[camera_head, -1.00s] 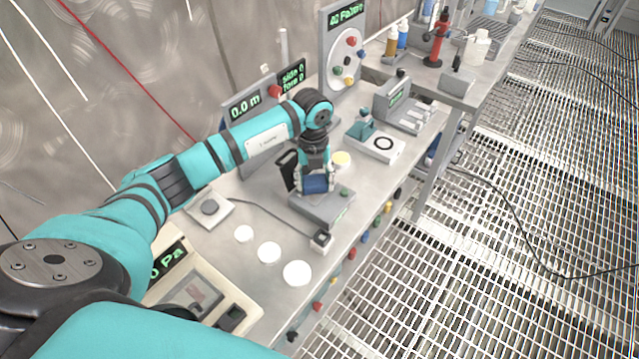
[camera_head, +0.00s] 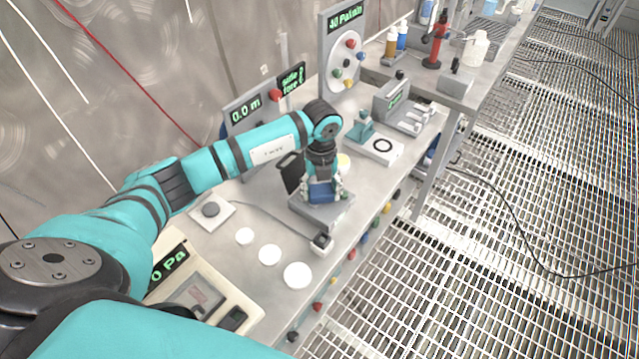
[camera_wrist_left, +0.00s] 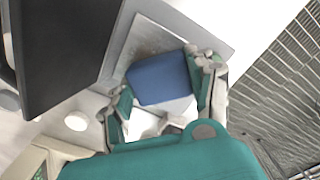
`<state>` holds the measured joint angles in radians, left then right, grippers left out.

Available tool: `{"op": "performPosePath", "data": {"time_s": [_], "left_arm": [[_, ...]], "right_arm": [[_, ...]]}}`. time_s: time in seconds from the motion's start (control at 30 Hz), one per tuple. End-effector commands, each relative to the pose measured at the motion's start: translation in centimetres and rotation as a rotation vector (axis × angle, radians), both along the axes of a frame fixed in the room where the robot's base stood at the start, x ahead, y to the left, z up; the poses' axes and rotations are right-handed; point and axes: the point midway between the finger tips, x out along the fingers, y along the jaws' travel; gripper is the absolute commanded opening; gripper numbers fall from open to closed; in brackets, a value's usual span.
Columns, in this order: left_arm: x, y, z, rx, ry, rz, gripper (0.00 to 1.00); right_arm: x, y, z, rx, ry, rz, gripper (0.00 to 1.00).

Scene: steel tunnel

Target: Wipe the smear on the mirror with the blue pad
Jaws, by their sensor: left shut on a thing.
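My left gripper (camera_head: 323,192) is shut on the blue pad (camera_head: 320,190) and holds it low over a grey slab (camera_head: 318,211) on the bench. The left wrist view shows the blue pad (camera_wrist_left: 160,80) between the two fingers, over a pale, shiny square face (camera_wrist_left: 150,38) set in the grey slab; this looks like the mirror. The pad and fingers cover much of that face. I cannot tell whether the pad touches it. My right gripper is not in view.
White discs (camera_head: 270,254) lie on the bench in front of the slab, beside a small cabled block (camera_head: 321,243). A pressure readout box (camera_head: 200,290) stands nearer.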

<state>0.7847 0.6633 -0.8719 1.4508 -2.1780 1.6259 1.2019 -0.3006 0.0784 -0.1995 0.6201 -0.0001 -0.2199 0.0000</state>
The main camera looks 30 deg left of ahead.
Motion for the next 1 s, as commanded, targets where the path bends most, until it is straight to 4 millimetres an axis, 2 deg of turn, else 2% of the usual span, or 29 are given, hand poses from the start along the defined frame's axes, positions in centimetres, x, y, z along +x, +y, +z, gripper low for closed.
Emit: {"op": "performPosePath", "data": {"time_s": [0.17, 0.63, 0.83, 1.0], "left_arm": [[0.1, 0.7, -0.1, 0.000, 0.000, 0.000, 0.26], [0.5, 4.3, -0.4, 0.005, -0.001, 0.002, 0.26], [0.5, 4.0, -0.4, 0.008, 0.000, 0.005, 0.26], [0.3, 2.6, -0.4, 0.007, 0.000, 0.003, 0.26]], "right_arm": [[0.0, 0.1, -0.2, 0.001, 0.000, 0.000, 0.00], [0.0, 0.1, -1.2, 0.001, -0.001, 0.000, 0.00], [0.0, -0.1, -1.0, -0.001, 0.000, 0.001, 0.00], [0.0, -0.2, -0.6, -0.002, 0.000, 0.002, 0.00]]}}
